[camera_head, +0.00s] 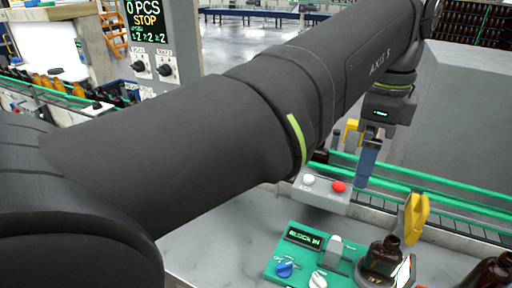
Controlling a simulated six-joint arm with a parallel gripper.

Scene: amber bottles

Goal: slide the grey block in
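A small grey block-like part (333,251) sits on the green fixture (284,262), just right of its lit display. I cannot tell whether it is the task's grey block or how far in it sits. My gripper (371,133) is above the conveyor at the upper right, pointing down, well above and behind the fixture. A blue upright piece (367,163) shows directly below it; I cannot tell whether the gripper grips it or it stands behind. The fingertips are small and partly unclear.
A brown bottle (384,257) stands right of the fixture; another bottle (489,272) is at the lower right edge. A yellow piece (416,216) stands by the green conveyor rail (440,200). A button box (322,192) has red and white buttons. My arm hides much of the middle.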

